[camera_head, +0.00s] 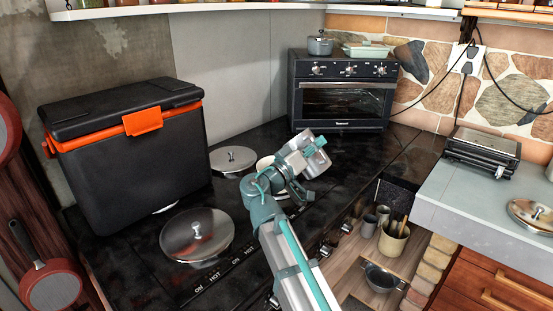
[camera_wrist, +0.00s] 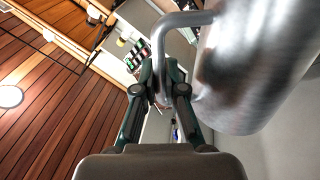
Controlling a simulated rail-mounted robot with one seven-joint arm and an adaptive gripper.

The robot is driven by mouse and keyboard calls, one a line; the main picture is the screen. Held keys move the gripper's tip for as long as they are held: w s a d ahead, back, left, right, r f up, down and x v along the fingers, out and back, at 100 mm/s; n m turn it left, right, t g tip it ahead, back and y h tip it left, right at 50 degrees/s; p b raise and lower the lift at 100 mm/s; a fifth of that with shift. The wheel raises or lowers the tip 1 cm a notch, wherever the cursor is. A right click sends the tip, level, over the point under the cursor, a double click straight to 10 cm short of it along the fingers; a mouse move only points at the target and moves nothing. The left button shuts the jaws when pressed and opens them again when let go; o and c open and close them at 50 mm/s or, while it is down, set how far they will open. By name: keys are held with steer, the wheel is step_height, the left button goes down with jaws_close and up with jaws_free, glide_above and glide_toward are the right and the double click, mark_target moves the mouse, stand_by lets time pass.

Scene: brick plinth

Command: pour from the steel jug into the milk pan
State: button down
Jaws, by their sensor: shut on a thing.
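The steel jug (camera_wrist: 255,70) fills the upper right of the wrist view, with its handle (camera_wrist: 158,42) to the left. My gripper (camera_wrist: 165,80) is shut on that handle, and the jug body is beside the fingers. The jug's mouth and contents are not visible. I cannot single out the milk pan for certain.
A black and orange cool box (camera_head: 130,160) stands at left. Two round steel covers (camera_head: 185,235) (camera_head: 240,155) lie on the black worktop (camera_head: 150,275). A toaster oven (camera_head: 345,100) stands at the back, with a lidded pot (camera_head: 320,46) on top. A grill (camera_head: 484,147) is at right.

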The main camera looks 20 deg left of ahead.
mark_target(305, 138)
steer(key=shift+w+a+f+n+t+y+p, duration=0.15)
steer(key=shift+a+f+n+t+y+p, duration=0.35)
steer(key=shift+n+p, duration=1.1)
steer(key=shift+w+a+n+t+p, duration=0.1)
steer(key=shift+a+n+t+p, duration=0.5)
steer(key=shift+p, duration=1.65)
steer(key=shift+w+a+r+n+y+p, duration=0.1)
steer(key=shift+a+r+n+y+p, duration=0.25)
steer(key=shift+n+p, duration=0.65)
steer(key=shift+a+r+n+y+p, duration=0.15)
steer(key=shift+a+r+n+p, duration=0.25)
steer(key=shift+p, duration=1.1)
steer(key=shift+w+a+r+n+t+y+p, duration=0.2)
steer(key=shift+a+n+p, duration=0.3)
steer(key=shift+p, duration=0.4)
steer(key=shift+a+r+n+t+y+p, duration=0.1)
steer(key=shift+a+n+t+y+p, duration=0.15)
steer(key=shift+a+p, duration=0.5)
steer(key=shift+w+a+r+n+t+y+p, duration=0.15)
steer(key=shift+a+n+y+p, duration=0.2)
steer(key=shift+p, duration=0.75)
steer(key=shift+a+r+n, duration=0.1)
steer(key=shift+a+n, duration=0.3)
steer(key=shift+n, duration=0.3)
steer(key=shift+d, duration=0.1)
steer(key=shift+d+f+m+h, duration=0.25)
steer(key=shift+d+m+h, duration=0.15)
steer(key=shift+m, duration=0.3)
steer(key=shift+r, duration=0.1)
steer(key=shift+a, duration=0.15)
